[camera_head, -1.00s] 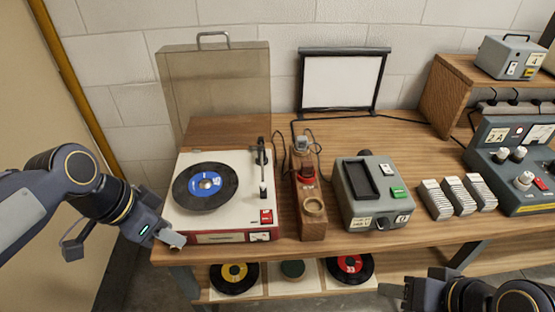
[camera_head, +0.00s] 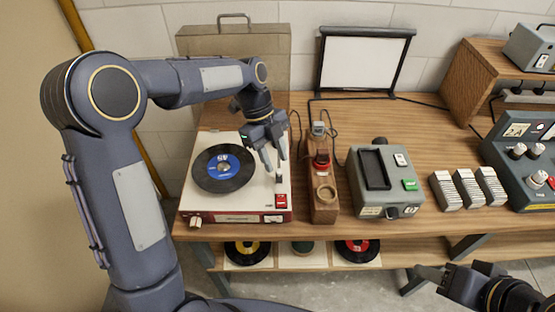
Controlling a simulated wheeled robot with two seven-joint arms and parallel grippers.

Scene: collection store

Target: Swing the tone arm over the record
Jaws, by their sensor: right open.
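The record player (camera_head: 205,207) is a white and red box on the bench, with a black, blue-labelled record (camera_head: 223,168) on its left. The tone arm (camera_head: 278,178) runs along the right of the deck, beside the record; only its front end shows clearly. My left gripper (camera_head: 273,160) points down over the tone arm and hides most of it. Its two fingers show, but whether they touch or hold the tone arm is unclear. My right gripper (camera_head: 428,283) is open and empty at the lower right, in front of the bench.
A wooden stand with a ring (camera_head: 325,194) is close to the player's right. A grey device (camera_head: 385,184) and several slide stacks (camera_head: 467,189) stand further right. Records lie on the lower shelf (camera_head: 303,261).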

